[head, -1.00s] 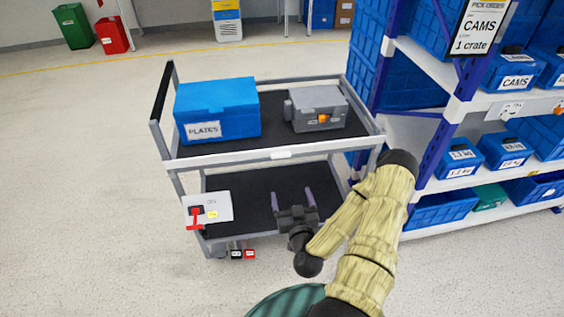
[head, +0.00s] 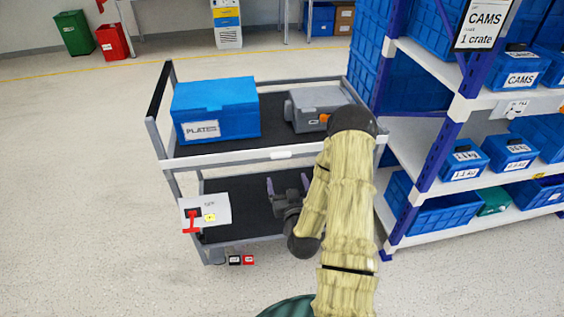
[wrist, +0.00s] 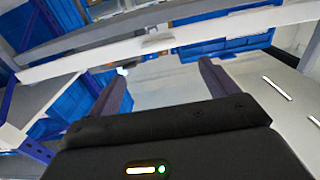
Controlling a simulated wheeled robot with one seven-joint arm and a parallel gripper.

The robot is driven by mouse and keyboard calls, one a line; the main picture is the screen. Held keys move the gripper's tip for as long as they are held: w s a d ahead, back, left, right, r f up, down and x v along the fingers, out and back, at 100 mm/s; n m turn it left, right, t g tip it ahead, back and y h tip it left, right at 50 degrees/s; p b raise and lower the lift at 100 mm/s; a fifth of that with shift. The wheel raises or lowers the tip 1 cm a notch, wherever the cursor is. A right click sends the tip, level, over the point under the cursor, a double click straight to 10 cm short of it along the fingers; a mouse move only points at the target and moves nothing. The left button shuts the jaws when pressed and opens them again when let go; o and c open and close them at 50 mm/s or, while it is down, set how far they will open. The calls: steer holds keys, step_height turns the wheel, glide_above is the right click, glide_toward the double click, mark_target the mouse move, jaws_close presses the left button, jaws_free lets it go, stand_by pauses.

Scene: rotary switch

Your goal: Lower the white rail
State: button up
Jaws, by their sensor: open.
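The white rail (head: 225,160) runs along the front edge of the cart's upper shelf, with a small pale tab (head: 281,154) at its middle. In the wrist view the rail (wrist: 80,65) crosses the picture beyond my fingertips, tilted, with its tab (wrist: 157,41) between and above them. My gripper (head: 288,182) is open and empty, below and in front of the rail, apart from it. Its two purple fingers also show in the wrist view (wrist: 162,72).
A blue PLATES crate (head: 225,100) and a grey case (head: 312,100) stand on the upper shelf. My arm partly covers the cart's right side. A rack (head: 425,185) with blue bins stands close at the right. The floor (head: 80,200) at the left is clear.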

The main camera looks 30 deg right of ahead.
mark_target(281, 157)
steer(key=p+x, duration=0.1)
steer(key=x, duration=0.9)
steer(key=shift+w+d+f, duration=0.1)
steer(key=shift+w+d, duration=0.1)
steer(key=shift+w, duration=0.15)
steer(key=shift+c, duration=0.4)
steer(key=c, duration=1.3)
step_height(281, 157, down, 6)
steer(key=b, duration=0.5)
steer(key=shift+s, duration=0.1)
steer(key=o, duration=1.4)
